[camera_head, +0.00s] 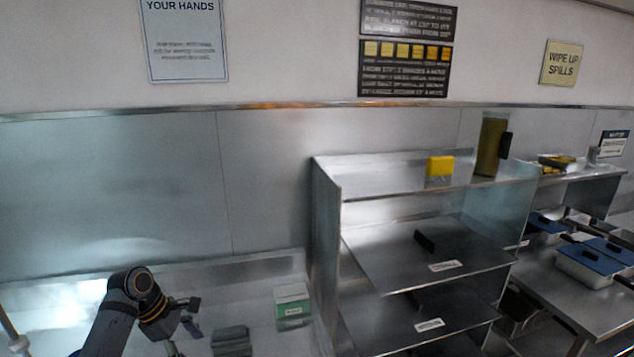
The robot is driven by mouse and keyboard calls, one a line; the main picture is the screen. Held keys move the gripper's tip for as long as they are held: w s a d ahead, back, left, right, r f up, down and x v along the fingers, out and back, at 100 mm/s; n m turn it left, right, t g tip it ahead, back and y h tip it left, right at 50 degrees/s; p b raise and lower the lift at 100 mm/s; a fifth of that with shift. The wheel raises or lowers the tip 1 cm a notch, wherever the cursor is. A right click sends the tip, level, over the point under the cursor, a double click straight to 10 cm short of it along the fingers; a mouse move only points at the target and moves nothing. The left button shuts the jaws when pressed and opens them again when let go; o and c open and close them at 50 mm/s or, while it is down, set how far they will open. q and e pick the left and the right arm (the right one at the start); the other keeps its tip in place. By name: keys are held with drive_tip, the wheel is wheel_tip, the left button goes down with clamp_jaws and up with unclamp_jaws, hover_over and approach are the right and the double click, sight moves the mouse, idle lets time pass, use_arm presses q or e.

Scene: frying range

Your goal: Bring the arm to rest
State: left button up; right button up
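My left arm comes in at the bottom left, and its dark gripper (190,315) is over the steel counter (262,275). Its two fingers look spread apart with nothing clear between them, though they are small in the picture. It is left of a green and white box (292,302) and a dark grey block-like item (231,340), apart from the box. My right gripper is not in view.
A steel shelf unit (327,215) stands right of the counter, with a yellow box (440,166) and a tall amber container (489,146) on top. Further right, a lower steel table (590,300) bears blue-lidded pans (597,258). The counter's back left is clear.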

use_arm(q)
drive_tip(key=s+d+f+m+y, duration=0.1)
drive_tip(key=s+d+f+m, duration=0.2)
drive_tip(key=f+m, duration=0.3)
drive_tip(key=s+d+f+m+t+y, duration=0.1)
drive_tip(key=s+d+m+y, duration=0.1)
drive_tip(key=s+m, duration=0.65)
drive_tip(key=s+d+f+m+t+y, duration=0.1)
drive_tip(key=s+m+t+y, duration=0.1)
drive_tip(key=s+m, duration=0.65)
drive_tip(key=s+a+f+n+g+b, duration=0.1)
drive_tip(key=s+f+b, duration=0.15)
drive_tip(key=f, duration=1.35)
drive_tip(key=s+a+f+n+g+b, duration=0.15)
drive_tip(key=f+b, duration=0.25)
drive_tip(key=f, duration=1.2)
drive_tip(key=s+a+f+b, duration=0.1)
drive_tip(key=s+f+b, duration=0.3)
drive_tip(key=s+f, duration=1.5)
wheel_tip(320, 180, down, 3)
drive_tip(key=shift+s+a, duration=0.25)
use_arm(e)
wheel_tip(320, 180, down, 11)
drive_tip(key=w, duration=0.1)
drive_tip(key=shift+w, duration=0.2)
use_arm(q)
drive_tip(key=shift+n+g, duration=0.25)
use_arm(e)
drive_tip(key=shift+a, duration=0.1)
